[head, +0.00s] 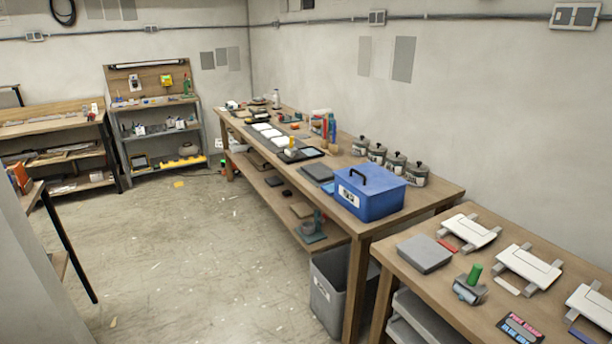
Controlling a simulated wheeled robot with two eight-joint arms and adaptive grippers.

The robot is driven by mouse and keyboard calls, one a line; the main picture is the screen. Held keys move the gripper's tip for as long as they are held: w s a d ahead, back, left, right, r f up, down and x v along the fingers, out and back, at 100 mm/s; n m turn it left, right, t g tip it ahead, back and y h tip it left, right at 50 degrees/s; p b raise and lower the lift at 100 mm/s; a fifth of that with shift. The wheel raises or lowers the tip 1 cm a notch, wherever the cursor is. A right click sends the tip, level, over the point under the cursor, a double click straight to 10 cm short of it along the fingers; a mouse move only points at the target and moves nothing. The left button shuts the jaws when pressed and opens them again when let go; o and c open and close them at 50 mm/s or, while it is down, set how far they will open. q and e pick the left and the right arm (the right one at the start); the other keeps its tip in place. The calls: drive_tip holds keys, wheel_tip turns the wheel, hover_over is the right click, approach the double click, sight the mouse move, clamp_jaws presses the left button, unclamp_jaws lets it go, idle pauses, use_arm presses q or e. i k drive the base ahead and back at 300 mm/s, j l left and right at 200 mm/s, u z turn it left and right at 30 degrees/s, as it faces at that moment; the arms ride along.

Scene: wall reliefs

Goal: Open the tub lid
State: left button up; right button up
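A blue tub (378,204) stands near the front end of the long wooden workbench against the right wall. Its flat blue lid (385,180) is on and looks closed. A white label with dark print is on the tub's front face. The tub's far side is hidden. Neither of my grippers shows in the head view.
Several grey lidded canisters (397,165) stand behind the tub. A dark flat case (317,173) lies left of it. A grey bin (330,292) stands on the floor below. A nearer table (420,275) holds white brackets and a grey box.

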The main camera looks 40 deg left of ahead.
sight(370, 178)
drive_tip(key=u, duration=0.9)
